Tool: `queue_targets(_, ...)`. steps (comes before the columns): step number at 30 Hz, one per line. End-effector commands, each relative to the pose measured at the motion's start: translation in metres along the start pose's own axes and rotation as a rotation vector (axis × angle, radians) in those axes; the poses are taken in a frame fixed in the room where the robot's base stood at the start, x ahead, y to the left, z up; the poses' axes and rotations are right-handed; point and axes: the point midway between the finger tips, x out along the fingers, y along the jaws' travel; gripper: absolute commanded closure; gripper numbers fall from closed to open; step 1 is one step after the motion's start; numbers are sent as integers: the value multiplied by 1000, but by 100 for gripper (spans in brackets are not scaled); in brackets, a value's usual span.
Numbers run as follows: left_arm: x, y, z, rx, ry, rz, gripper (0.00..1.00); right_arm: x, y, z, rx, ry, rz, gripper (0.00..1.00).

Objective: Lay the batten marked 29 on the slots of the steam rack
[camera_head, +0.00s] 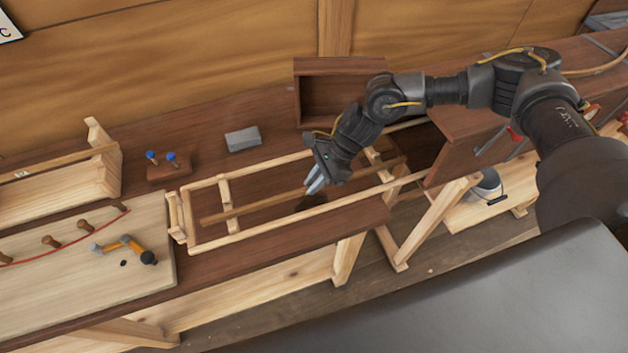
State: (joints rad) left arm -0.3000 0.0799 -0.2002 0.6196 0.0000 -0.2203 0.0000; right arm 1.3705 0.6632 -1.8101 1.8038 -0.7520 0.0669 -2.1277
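The steam rack (190,243) is a long pale wooden frame with crossbars on the brown bench. A thin brown batten (262,205) runs lengthwise between its rails, its left end at the left crossbar. I cannot read a number on it, nor tell whether it rests fully in the slots. My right gripper (314,185) reaches down from the right, with its pale fingertips at the batten's middle. I cannot tell whether the fingers grip the batten or stand apart around it. My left gripper is not in view.
A pale stand (108,175) at the left carries another batten (55,160) with a small white tag. A pegged board (90,275) holds an orange-handled tool (125,245). A grey block (242,139), blue-topped pegs (171,160) and an open brown box (335,92) stand behind the rack.

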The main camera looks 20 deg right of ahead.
Motion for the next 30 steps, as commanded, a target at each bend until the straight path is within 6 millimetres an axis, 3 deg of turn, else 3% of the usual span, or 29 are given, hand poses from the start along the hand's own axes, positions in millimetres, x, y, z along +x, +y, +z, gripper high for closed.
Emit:
queue_targets(1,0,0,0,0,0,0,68,0,0,0,0,0,0,79)
queue_targets(5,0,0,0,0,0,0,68,0,0,0,0,0,0,64)
queue_targets(16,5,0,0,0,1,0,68,-7,-1,0,-2,-3,-3,64)
queue_targets(30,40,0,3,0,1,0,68,-90,-1,-2,-1,-2,-4,64)
